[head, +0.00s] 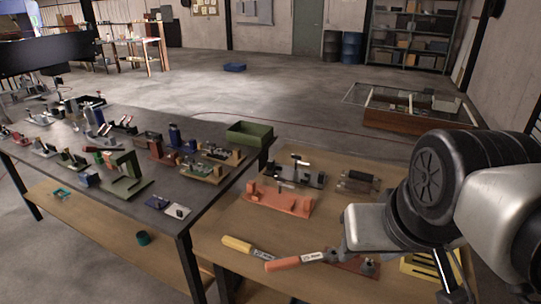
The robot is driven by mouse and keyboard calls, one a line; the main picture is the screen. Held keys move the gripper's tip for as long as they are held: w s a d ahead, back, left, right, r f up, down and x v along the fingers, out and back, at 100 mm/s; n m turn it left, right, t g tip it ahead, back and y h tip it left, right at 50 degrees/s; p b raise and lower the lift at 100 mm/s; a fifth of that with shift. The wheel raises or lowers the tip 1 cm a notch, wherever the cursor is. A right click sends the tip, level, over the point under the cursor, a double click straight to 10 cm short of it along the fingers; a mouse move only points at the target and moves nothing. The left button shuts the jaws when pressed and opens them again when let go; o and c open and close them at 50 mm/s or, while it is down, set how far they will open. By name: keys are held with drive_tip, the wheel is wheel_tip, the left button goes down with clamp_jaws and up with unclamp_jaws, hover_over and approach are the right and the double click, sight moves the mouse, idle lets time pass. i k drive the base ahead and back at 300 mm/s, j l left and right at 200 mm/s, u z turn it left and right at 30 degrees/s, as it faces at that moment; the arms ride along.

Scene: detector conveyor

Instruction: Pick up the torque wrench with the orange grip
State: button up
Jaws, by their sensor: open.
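A torque wrench with an orange grip (285,263) lies on the wooden tabletop in the lower middle of the head view. A pale marked band follows the grip, and its shaft runs right toward an orange-brown plate. A second wrench with a yellow grip (236,244) lies just left of it, and its shaft runs toward the orange grip. My gripper (450,278) shows only in part at the lower right, below my arm. It is open, to the right of the orange-gripped wrench and apart from its grip. My arm hides part of the table there.
An orange fixture (280,199) and a dark fixture (295,173) stand farther back on the wooden table (215,224). A yellow slotted plate (425,271) lies near my gripper. The dark table (60,178) at left holds several fixtures and a green bin (249,133).

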sight(272, 266)
drive_tip(key=k+u, duration=0.2)
drive_tip(key=i+j+z, duration=0.4)
drive_tip(key=j, duration=0.2)
drive_tip(key=k+j+z, duration=0.1)
drive_tip(key=k+j, duration=0.2)
drive_tip(key=k+j+z, duration=0.1)
drive_tip(key=j, duration=0.9)
drive_tip(key=i+j, duration=0.1)
drive_tip(key=j, duration=0.2)
drive_tip(key=i+j, duration=0.1)
drive_tip(key=j, duration=0.15)
drive_tip(key=u, duration=0.05)
